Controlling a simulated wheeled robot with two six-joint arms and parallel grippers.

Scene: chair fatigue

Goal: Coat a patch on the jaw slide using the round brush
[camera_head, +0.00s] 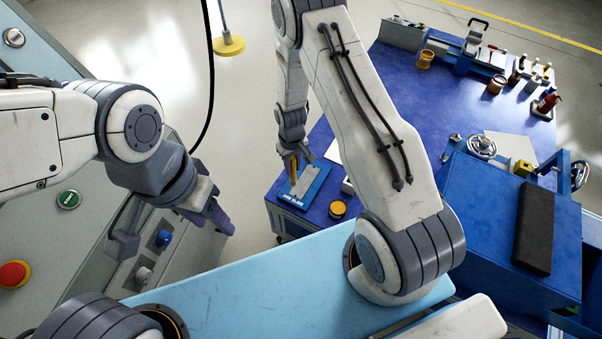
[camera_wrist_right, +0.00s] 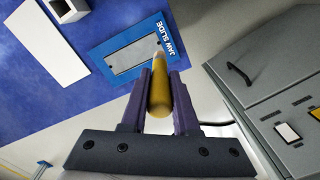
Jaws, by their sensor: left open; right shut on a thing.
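The jaw slide is a grey metal plate on a blue labelled base (camera_head: 314,184) on the blue table. It also shows in the right wrist view, its label reading JAW SLIDE (camera_wrist_right: 122,50). My right gripper (camera_head: 293,160) is shut on the yellow handle of the round brush (camera_wrist_right: 160,92). The brush points at the slide, its tip over the label end of the plate. I cannot tell whether the tip touches. My left gripper (camera_head: 175,232) is open and empty over the grey control panel, away from the table.
An open orange pot (camera_head: 337,209) stands on the table near the slide. A blue machine with handwheels (camera_head: 481,146) stands to the right. Other pots, a vise and bottles stand at the far edge.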

